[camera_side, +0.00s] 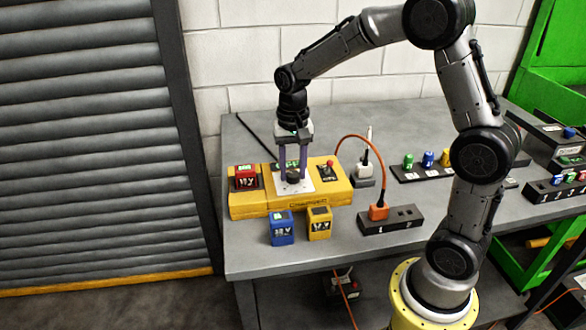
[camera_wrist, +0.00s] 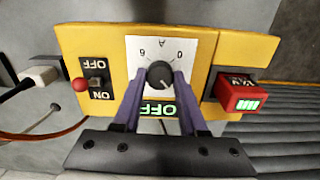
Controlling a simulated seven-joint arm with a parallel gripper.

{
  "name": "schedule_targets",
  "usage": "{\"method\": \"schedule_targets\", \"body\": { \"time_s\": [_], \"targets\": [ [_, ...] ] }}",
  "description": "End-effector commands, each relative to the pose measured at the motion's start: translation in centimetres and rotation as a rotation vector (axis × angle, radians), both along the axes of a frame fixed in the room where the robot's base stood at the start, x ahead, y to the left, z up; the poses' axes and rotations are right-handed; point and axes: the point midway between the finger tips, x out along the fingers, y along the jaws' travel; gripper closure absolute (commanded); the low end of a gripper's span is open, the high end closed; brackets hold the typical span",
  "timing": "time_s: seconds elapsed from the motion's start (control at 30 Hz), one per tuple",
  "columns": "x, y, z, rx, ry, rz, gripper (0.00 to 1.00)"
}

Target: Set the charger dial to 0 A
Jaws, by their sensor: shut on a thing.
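The yellow charger (camera_side: 340,192) lies on the bench in the side view; its body also fills the wrist view (camera_wrist: 225,52). Its black dial (camera_wrist: 160,74) sits on a white plate (camera_wrist: 140,50) marked 0, A and 6, seen upside down. My gripper (camera_wrist: 163,80) points down with its purple fingers shut on the dial, one on each side. It shows in the side view (camera_side: 292,172) too. The dial's pointer is too small to read. A green-lit display (camera_wrist: 157,110) reads OFF, partly between the fingers. An ON/OFF switch (camera_wrist: 96,80) with a red ball is beside the plate.
A red battery (camera_side: 245,178) sits in the charger's left bay. Blue (camera_side: 281,230) and yellow (camera_side: 319,224) batteries stand in front. An orange plug (camera_side: 378,212) is in a dark socket block (camera_side: 405,219) at right. A rack (camera_side: 425,171) of small coloured items stands farther right.

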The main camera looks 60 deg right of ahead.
Motion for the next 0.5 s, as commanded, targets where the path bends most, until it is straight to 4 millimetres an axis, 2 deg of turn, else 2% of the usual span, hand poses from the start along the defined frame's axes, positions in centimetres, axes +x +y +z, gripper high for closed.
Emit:
{"method": "schedule_targets", "body": {
  "time_s": [0.5],
  "targets": [
    [-0.02,0.06,0.12,0.002,0.000,0.489,1.00]
  ]
}}
